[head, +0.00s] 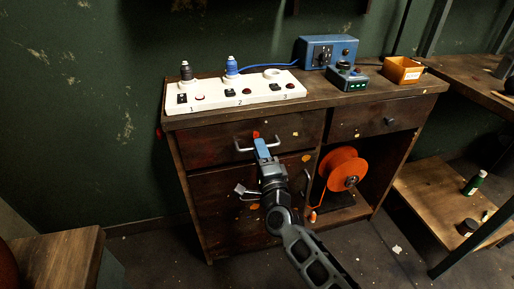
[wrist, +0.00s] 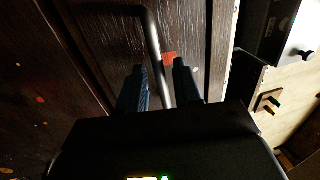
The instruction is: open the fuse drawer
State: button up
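The wooden cabinet has two top drawers, and I see no label telling which is the fuse drawer. The left drawer (head: 220,136) has a metal bar handle (head: 243,149) and a red mark; it looks shut. The right drawer (head: 365,124) has a dark round knob (head: 390,122) and also looks shut. My gripper (head: 261,146) is at the left drawer's handle. In the wrist view, the bar handle (wrist: 154,40) runs between the two fingers of my gripper (wrist: 160,80), with gaps beside it. My arm hides part of the cabinet below.
An orange reel (head: 340,168) sits in the open bay below. A low wooden shelf (head: 440,190) stands at right.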

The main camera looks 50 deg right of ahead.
jog(key=shift+x, duration=0.9)
jog(key=shift+s, duration=0.1)
jog(key=shift+c, duration=0.3)
grip_shut()
